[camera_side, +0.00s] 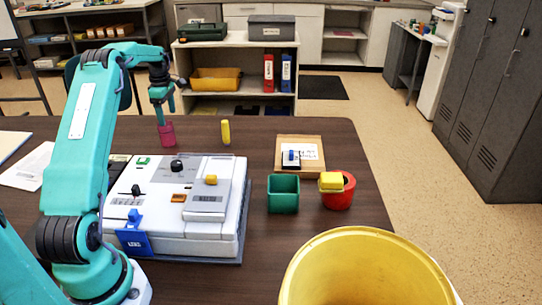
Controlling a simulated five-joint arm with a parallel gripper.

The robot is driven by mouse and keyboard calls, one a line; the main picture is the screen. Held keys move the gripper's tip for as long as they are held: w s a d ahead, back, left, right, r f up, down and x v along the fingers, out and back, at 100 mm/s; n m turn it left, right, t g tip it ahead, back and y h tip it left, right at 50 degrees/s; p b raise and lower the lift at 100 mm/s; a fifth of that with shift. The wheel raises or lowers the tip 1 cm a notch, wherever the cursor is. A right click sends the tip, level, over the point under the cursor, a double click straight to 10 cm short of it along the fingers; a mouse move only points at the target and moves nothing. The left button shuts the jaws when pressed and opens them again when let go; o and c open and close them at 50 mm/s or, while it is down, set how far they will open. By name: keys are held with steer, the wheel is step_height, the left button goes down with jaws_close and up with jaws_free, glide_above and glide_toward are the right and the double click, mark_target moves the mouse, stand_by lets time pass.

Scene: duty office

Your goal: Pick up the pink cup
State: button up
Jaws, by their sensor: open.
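The pink cup (167,134) stands upright on the dark table, behind the white device and left of centre. My gripper (164,120) points down at the cup from above, with its fingertips at or just inside the rim. The jaws are open. I cannot tell whether a finger touches the cup, since the fingertips are small and partly hidden by it.
A white control box (185,205) fills the table in front of the cup. A yellow block (225,132) stands to the cup's right. Farther right are a green container (283,203), a red round container (340,200) and a wooden tray (282,165). A large yellow bucket (365,240) is in front.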

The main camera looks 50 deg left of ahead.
mark_target(167, 132)
steer(key=shift+s+a+f+n, duration=0.3)
steer(key=shift+s+a+f, duration=0.05)
steer(key=shift+a+f, duration=0.35)
steer(key=shift+f, duration=0.1)
steer(key=shift+s+a+f, duration=0.1)
steer(key=shift+a+f, duration=0.05)
steer(key=shift+f, duration=3.65)
steer(key=c, duration=1)
steer(key=shift+c, duration=0.2)
steer(key=shift+r, duration=0.15)
